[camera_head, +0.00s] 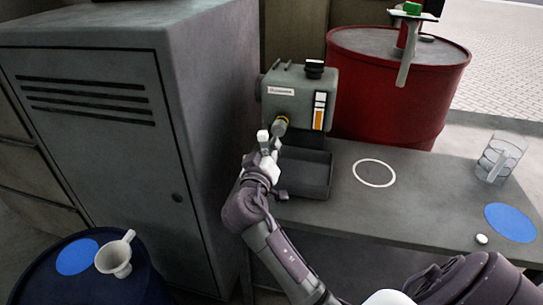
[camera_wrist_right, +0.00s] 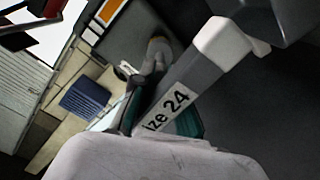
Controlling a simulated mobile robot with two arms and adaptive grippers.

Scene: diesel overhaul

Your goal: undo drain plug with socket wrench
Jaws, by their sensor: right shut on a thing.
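The grey-green engine block (camera_head: 300,92) stands at the back of the bench, with a white label and an orange-and-white gauge. A yellow ring (camera_head: 284,119) shows low on its front, and the grey head of the socket wrench (camera_head: 279,129) is at it. The drain plug itself is hidden. My right gripper (camera_head: 264,158) is shut on the wrench, just in front of the block. In the right wrist view the wrench (camera_wrist_right: 178,108) shows a white label ending in "ize 24", between green finger pads. I cannot tell whether the socket is fully seated. My left gripper is not in view.
A dark open tray (camera_head: 318,190) sits below the block. A white ring (camera_head: 391,181), clear jug (camera_head: 487,173) and blue disc (camera_head: 510,223) are on the bench. A red drum (camera_head: 375,115) stands behind; a grey cabinet (camera_head: 120,150) and blue drum with white funnel (camera_head: 113,260) stand left.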

